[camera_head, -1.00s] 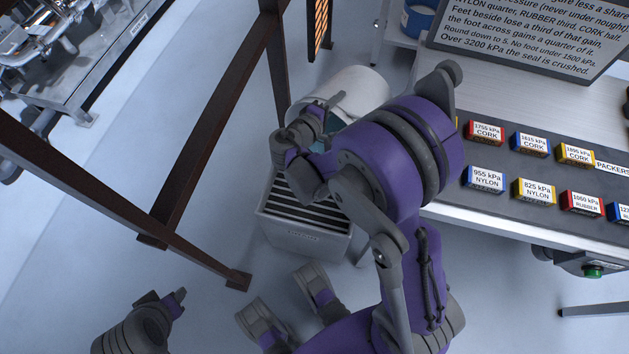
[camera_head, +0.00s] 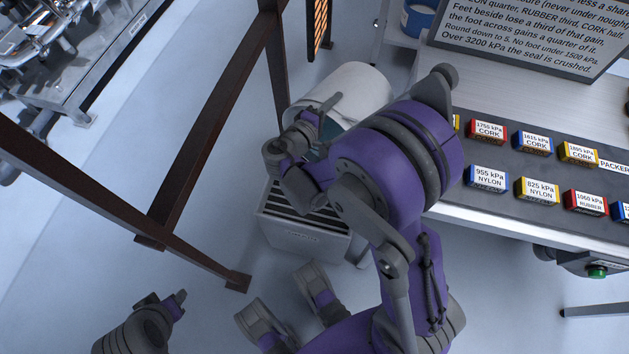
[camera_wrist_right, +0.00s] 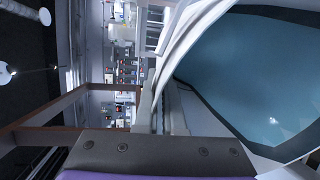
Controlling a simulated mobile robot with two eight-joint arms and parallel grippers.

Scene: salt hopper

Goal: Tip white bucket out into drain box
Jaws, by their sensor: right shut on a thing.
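The white bucket (camera_head: 358,88) is tilted above the back of the drain box, its mouth towards me and partly hidden by my right arm. My right gripper (camera_head: 328,106) is shut on the bucket at its rim. In the right wrist view, the bucket's white rim (camera_wrist_right: 190,35) curves around blue-grey liquid (camera_wrist_right: 250,75). The grey drain box (camera_head: 300,235) stands on the floor below, with a dark slatted top partly covered by my arm. My left gripper (camera_head: 176,301) is low at the left, away from both; its jaw opening is unclear.
Brown metal frame posts (camera_head: 215,120) stand left of the drain box. A bench (camera_head: 480,215) with several labelled blocks is at the right, below a text sign (camera_head: 530,30). A blue container (camera_head: 418,18) stands behind.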

